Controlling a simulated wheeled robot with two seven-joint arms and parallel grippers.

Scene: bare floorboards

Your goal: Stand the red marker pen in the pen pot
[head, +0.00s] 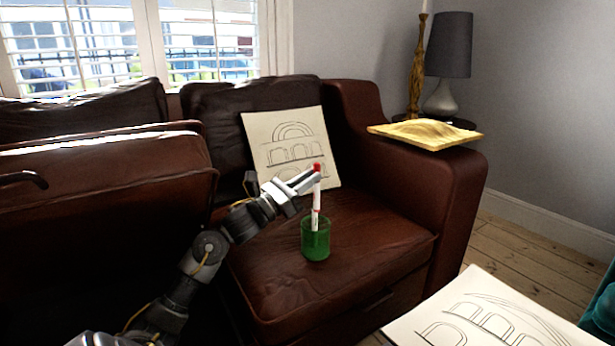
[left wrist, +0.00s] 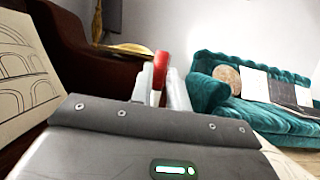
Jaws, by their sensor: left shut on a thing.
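The red marker pen (head: 316,208) is upright, with a white body and a red cap at the top. Its lower end appears inside the green pen pot (head: 315,245), which stands on the brown leather sofa seat. Whether the pen touches the pot's bottom I cannot tell. My left gripper (head: 312,180) is shut on the pen near its red cap, above the pot. In the left wrist view the red cap (left wrist: 161,64) shows between the two pale fingers (left wrist: 163,88); the pot is hidden there. My right gripper is not in view.
A drawing board (head: 292,145) leans on the sofa back behind the pen. A yellow tray-like piece (head: 425,133) lies on the sofa's right arm (head: 440,180). Another drawing (head: 480,315) is at the front right. A teal sofa (left wrist: 240,105) shows in the left wrist view.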

